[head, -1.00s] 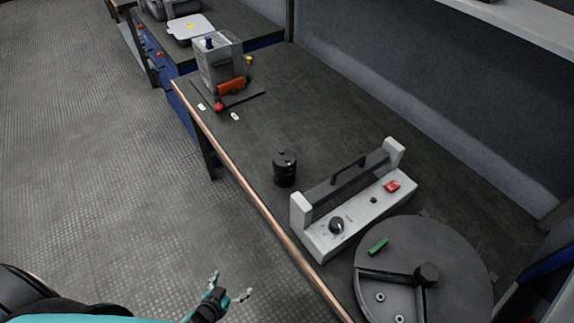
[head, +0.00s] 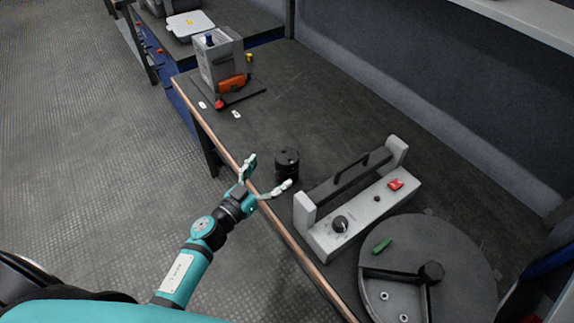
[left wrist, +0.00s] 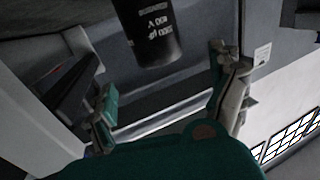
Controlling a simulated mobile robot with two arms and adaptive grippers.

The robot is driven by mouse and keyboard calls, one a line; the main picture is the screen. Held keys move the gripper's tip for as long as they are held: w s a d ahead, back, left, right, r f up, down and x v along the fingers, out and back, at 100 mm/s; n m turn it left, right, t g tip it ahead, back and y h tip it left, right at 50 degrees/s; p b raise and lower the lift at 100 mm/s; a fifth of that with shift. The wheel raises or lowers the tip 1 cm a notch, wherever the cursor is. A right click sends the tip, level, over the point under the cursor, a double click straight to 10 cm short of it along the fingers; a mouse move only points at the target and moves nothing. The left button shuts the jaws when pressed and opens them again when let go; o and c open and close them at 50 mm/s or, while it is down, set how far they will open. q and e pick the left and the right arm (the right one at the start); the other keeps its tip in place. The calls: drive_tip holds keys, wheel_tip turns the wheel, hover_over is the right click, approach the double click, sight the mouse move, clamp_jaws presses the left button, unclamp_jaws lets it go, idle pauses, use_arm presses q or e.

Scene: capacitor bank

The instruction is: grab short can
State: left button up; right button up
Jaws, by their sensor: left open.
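The short can is a small black cylinder (head: 287,164) standing upright on the dark workbench, left of the grey handled device in the head view. It also shows at the top of the left wrist view (left wrist: 152,32), with white lettering on its side. My left gripper (head: 270,173) is open at the bench's front edge, just short of the can. Its fingers also show in the left wrist view (left wrist: 168,92), spread apart with nothing between the tips. The can appears beyond the fingertips. My right gripper is not in view.
The grey handled device (head: 374,211) stands close to the can's right. A round dark grey drum (head: 453,248) is at the front right. A grey box unit (head: 219,62) with an orange part stands at the far left. The bench between the can and that unit is clear.

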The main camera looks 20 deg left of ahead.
sight(294, 149)
use_arm(q)
drive_tip(key=x, duration=0.8)
drive_tip(key=shift+f, duration=0.25)
drive_tip(key=shift+c, duration=0.9)
drive_tip(key=c, duration=1.6)
drive_tip(key=shift+r, duration=0.15)
